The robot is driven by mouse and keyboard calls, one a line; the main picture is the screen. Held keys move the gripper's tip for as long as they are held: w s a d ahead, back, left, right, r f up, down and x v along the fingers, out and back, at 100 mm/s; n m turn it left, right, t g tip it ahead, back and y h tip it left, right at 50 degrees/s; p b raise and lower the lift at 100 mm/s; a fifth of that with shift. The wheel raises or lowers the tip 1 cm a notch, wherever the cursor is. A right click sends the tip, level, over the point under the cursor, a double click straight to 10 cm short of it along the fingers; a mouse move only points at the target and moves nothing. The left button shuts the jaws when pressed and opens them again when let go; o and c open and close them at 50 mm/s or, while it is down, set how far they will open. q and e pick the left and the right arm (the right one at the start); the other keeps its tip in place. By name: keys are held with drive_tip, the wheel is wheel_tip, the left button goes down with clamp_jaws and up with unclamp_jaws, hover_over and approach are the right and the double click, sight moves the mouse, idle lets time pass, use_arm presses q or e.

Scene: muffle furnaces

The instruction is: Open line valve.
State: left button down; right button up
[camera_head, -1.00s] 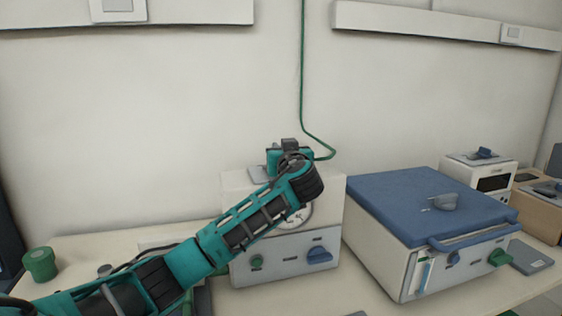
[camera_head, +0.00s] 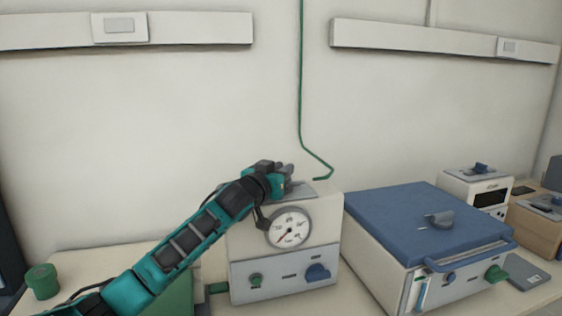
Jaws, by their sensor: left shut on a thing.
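The green gas line (camera_head: 301,90) runs down the wall and bends to an end just above the beige gauge box (camera_head: 325,215). My left gripper (camera_head: 284,174) is at the top of this box, left of the line's end. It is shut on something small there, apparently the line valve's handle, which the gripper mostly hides. The round white pressure gauge (camera_head: 289,229) on the box front shows below the gripper. My right gripper is not in view.
A furnace with a blue lid (camera_head: 400,205) stands close on the right, with a grey knob on top and a front handle. A green cylinder (camera_head: 41,282) stands at the left. Smaller devices (camera_head: 480,190) stand at the far right.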

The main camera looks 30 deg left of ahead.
use_arm(q)
drive_tip(key=shift+d+f+m+h, duration=0.1)
drive_tip(key=shift+m+h, duration=0.6)
drive_tip(key=shift+h, duration=0.7)
drive_tip(key=c, duration=1.1)
unclamp_jaws()
drive_tip(key=s+b, duration=0.2)
drive_tip(key=s, duration=1.1)
drive_tip(key=shift+a, duration=0.45)
